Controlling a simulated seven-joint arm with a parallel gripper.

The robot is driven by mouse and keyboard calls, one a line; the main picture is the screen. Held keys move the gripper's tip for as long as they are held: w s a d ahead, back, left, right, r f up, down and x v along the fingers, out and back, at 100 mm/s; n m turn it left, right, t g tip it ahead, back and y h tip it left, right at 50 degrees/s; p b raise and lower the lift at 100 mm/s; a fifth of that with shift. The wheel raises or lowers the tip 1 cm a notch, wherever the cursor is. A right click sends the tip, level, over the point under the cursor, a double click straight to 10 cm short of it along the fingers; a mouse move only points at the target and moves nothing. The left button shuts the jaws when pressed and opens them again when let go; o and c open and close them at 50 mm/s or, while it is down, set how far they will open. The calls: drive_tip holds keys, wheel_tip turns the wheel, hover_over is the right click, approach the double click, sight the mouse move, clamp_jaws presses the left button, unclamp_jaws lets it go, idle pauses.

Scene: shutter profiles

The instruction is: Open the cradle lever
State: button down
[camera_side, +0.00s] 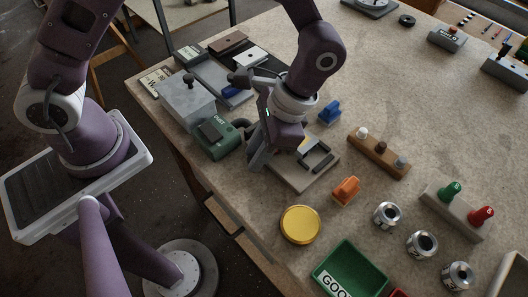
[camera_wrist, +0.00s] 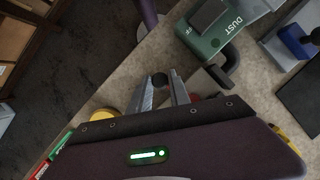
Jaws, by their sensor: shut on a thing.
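My gripper (camera_side: 254,162) points down at the left edge of a grey plate (camera_side: 296,180), which carries a dark raised frame (camera_side: 318,160) and looks like the cradle. In the wrist view, the two metal fingers (camera_wrist: 162,84) are closed on a small dark round knob (camera_wrist: 160,79), which appears to be the end of the cradle lever. Only the knob's top shows between the fingertips. The rest of the lever is hidden by the fingers and my wrist. In the side view, my wrist covers part of the plate and the lever cannot be made out.
A green DUST box (camera_side: 218,138) with a dark handle (camera_wrist: 228,69) stands close to the left of my gripper. A green bin (camera_side: 372,262) is in front.

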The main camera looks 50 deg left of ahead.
drive_tip(key=shift+a+m+t+y, duration=0.3)
drive_tip(key=shift+a+m, duration=0.35)
drive_tip(key=shift+m, duration=0.55)
drive_tip(key=c, duration=1.2)
unclamp_jaws()
drive_tip(key=shift+s, duration=0.1)
drive_tip(key=shift+c, duration=0.2)
drive_tip(key=v, duration=0.7)
drive_tip(key=shift+r, duration=0.1)
drive_tip(key=s+a+r+n+t+h, duration=0.3)
drive_tip(key=a+r+n+t, duration=0.15)
drive_tip(key=a+r, duration=0.65)
drive_tip(key=s+a+r+n+t, duration=0.3)
drive_tip(key=s+n+t, duration=0.1)
drive_tip(key=s, duration=0.3)
drive_tip(key=shift+a+r, duration=0.3)
